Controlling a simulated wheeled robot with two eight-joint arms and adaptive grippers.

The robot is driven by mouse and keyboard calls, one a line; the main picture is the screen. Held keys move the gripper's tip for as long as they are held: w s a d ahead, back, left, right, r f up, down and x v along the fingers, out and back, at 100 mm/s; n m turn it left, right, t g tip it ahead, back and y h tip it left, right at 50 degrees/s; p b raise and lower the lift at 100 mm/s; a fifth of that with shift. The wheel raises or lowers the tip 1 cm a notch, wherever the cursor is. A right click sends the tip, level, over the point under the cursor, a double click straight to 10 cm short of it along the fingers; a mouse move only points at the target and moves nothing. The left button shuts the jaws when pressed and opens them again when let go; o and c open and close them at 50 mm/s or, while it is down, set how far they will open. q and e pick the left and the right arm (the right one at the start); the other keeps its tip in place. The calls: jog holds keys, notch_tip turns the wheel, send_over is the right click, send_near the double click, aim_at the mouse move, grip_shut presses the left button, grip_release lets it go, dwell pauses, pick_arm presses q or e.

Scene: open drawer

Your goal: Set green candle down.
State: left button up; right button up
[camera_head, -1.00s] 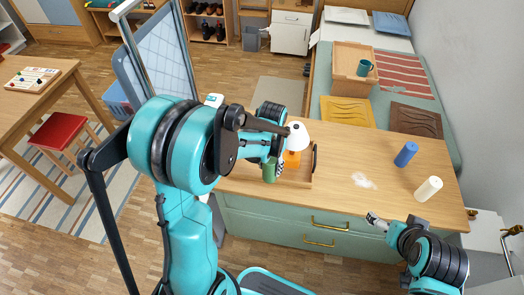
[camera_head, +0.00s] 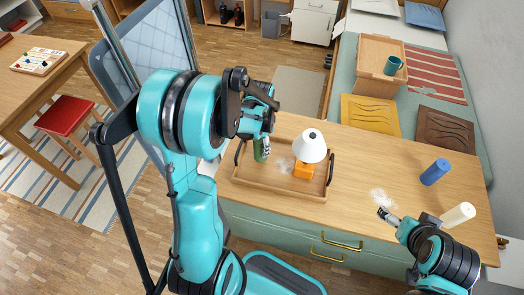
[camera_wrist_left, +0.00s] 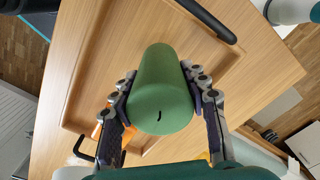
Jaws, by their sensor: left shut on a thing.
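My left gripper (camera_head: 262,140) is shut on the green candle (camera_head: 261,152), which it holds at the left part of the wooden tray (camera_head: 270,184). In the left wrist view, the fingers (camera_wrist_left: 160,92) close on both sides of the candle (camera_wrist_left: 162,85), and its wick end faces the camera. The candle looks about upright. I cannot tell whether its base touches the tray floor. The tray (camera_wrist_left: 72,100) lies behind it in that view. My right gripper (camera_head: 386,214) is low over the tabletop at the right, apart from the candle; its jaws are too small to read.
A lamp with a white shade (camera_head: 310,146) and orange base stands in the tray, right of the candle. The tabletop between tray and candles is mostly clear.

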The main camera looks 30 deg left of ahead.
pick_arm(q)
notch_tip(320, 180, down, 3)
jog(key=shift+r+b, duration=0.15)
jog(key=shift+b, duration=0.35)
jog(key=o, duration=1.4)
jog(key=shift+c, duration=0.2)
